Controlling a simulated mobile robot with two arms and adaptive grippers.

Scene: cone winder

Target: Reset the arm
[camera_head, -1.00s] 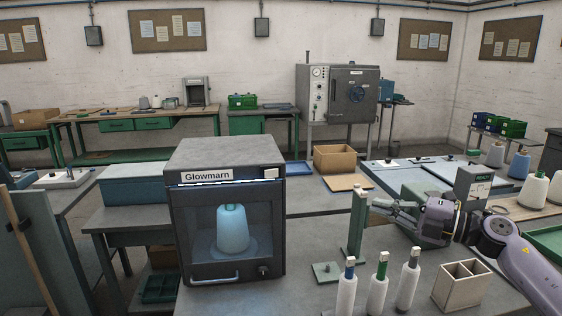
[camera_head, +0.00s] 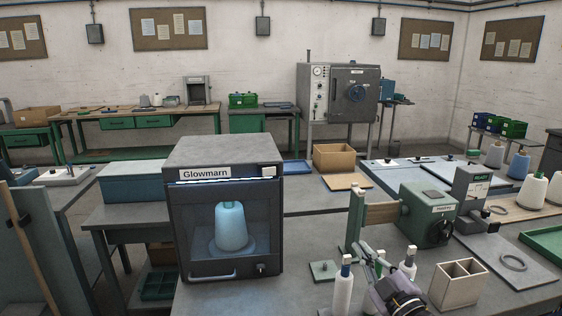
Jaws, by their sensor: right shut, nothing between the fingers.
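A green winder unit (camera_head: 422,214) with a round dark knob stands on the right of the table. A tan horizontal arm (camera_head: 380,213) reaches from its left side to a green upright post (camera_head: 354,222). My right gripper (camera_head: 371,253) is shut and empty. It is low in front of the post, among the white bobbins, with its fingers pointing up and left. It stands apart from the tan arm in the picture and partly hides the bobbins behind it. My left gripper is not in view.
A grey READY box (camera_head: 471,190) stands right of the winder. A white bobbin (camera_head: 343,290) and a divided beige box (camera_head: 459,284) are near my right gripper. The Glowmarn cabinet (camera_head: 224,162) holds a blue cone (camera_head: 231,228). A grey plate with a ring (camera_head: 535,280) lies at right.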

